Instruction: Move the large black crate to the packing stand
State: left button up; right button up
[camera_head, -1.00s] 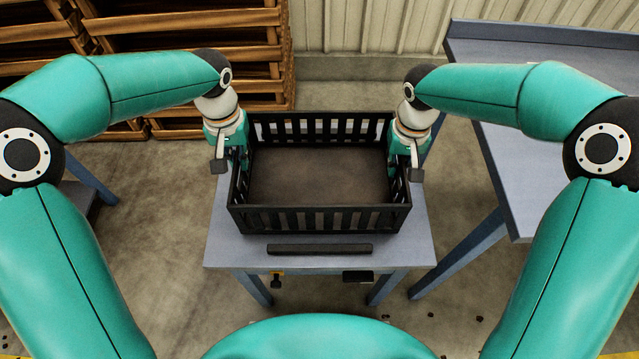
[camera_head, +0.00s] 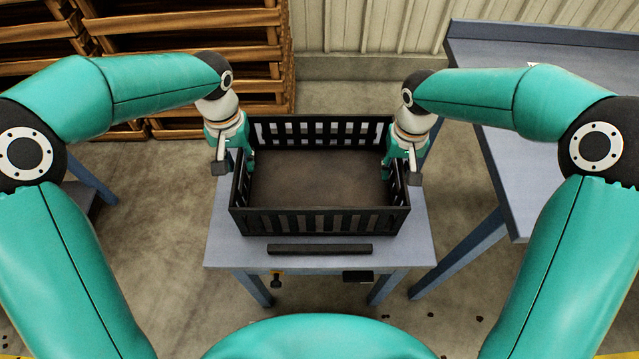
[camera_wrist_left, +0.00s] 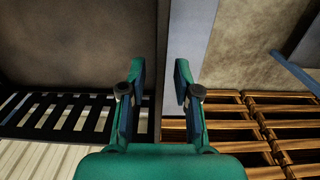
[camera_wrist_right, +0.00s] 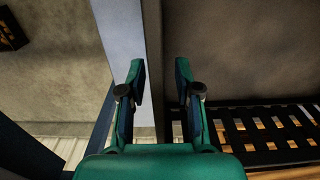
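The large black crate (camera_head: 318,222) sits level on a small blue-grey stand (camera_head: 225,243) in the middle of the head view. It has slatted sides and its brown floor looks empty. My left gripper (camera_head: 240,168) is at the crate's left wall, my right gripper (camera_head: 398,170) at its right wall. In the left wrist view my left gripper (camera_wrist_left: 159,88) is open, one finger on each side of the wall, with gaps. In the right wrist view my right gripper (camera_wrist_right: 161,88) is likewise open astride the wall. The fingertips' depth is hard to judge.
A dark bar (camera_head: 320,249) lies on the stand in front of the crate. Small items hang under its front edge. A larger blue-grey table (camera_head: 505,150) stands at the right. Wooden crates (camera_head: 190,45) are stacked at the back left. The floor in front is mostly clear.

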pick_arm(q)
notch_tip(320, 180, up, 10)
jog(key=shift+r, duration=0.1)
pick_arm(e)
jog(key=shift+r, duration=0.25)
pick_arm(q)
jog(key=shift+r, duration=0.5)
pick_arm(e)
notch_tip(320, 180, up, 12)
jog(key=shift+f, duration=0.25)
pick_arm(q)
jog(key=shift+s, duration=0.1)
pick_arm(e)
jog(key=shift+s+f, duration=0.1)
